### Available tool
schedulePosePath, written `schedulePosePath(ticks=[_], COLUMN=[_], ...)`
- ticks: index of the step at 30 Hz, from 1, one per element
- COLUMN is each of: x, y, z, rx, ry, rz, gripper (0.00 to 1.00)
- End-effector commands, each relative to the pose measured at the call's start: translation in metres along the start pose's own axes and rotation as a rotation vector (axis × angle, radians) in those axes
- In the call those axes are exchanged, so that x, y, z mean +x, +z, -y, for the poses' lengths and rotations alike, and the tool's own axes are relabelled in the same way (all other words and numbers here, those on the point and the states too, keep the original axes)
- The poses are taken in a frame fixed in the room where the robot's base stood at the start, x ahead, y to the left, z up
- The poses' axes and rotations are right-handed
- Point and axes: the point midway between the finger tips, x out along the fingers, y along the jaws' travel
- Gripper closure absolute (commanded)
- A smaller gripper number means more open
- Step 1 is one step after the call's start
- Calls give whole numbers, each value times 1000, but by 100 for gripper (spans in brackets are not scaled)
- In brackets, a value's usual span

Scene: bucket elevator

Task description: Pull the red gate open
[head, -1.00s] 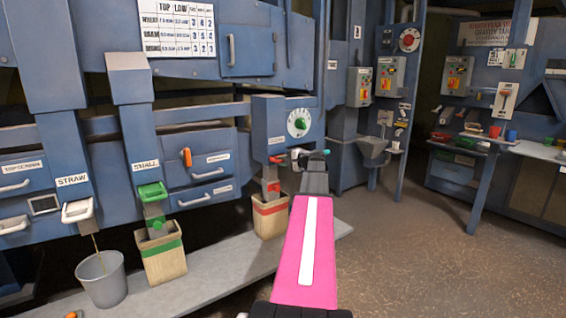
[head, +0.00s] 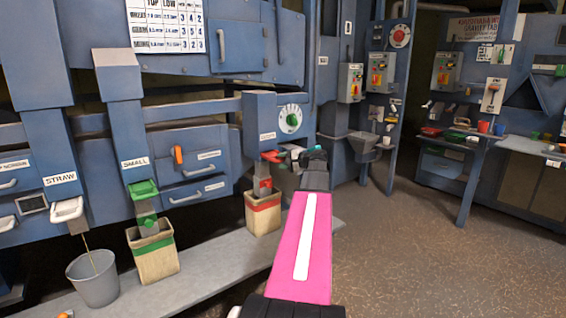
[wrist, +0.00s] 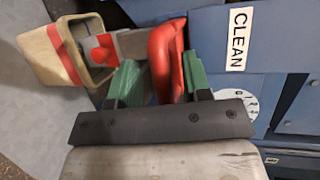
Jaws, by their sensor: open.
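The red gate (head: 270,156) sits at the mouth of the blue chute labelled CLEAN, above a sack with a red band (head: 263,212). In the wrist view the red gate (wrist: 166,58) shows large, with its near part between the two green-padded fingers of my gripper (wrist: 163,82). The jaws are open around it, and I cannot tell whether either finger touches it. In the head view my gripper (head: 306,157) is just right of the gate, partly hidden by my pink arm.
A green gate (head: 144,189) hangs left above a green-banded sack (head: 152,254). A grey bucket (head: 94,280) stands under the STRAW chute. A blue post and grey hopper (head: 363,144) stand right of my gripper. The floor at right is clear.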

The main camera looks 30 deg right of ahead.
Motion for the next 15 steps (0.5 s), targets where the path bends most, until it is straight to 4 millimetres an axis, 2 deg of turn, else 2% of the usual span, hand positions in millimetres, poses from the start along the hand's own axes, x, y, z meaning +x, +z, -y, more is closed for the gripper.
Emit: schedulePosePath(ticks=[5, 15], x=[-15, -77], y=[0, 1], z=[0, 0], rx=[1, 0], ry=[-1, 0], rz=[-3, -2], gripper=[56, 56])
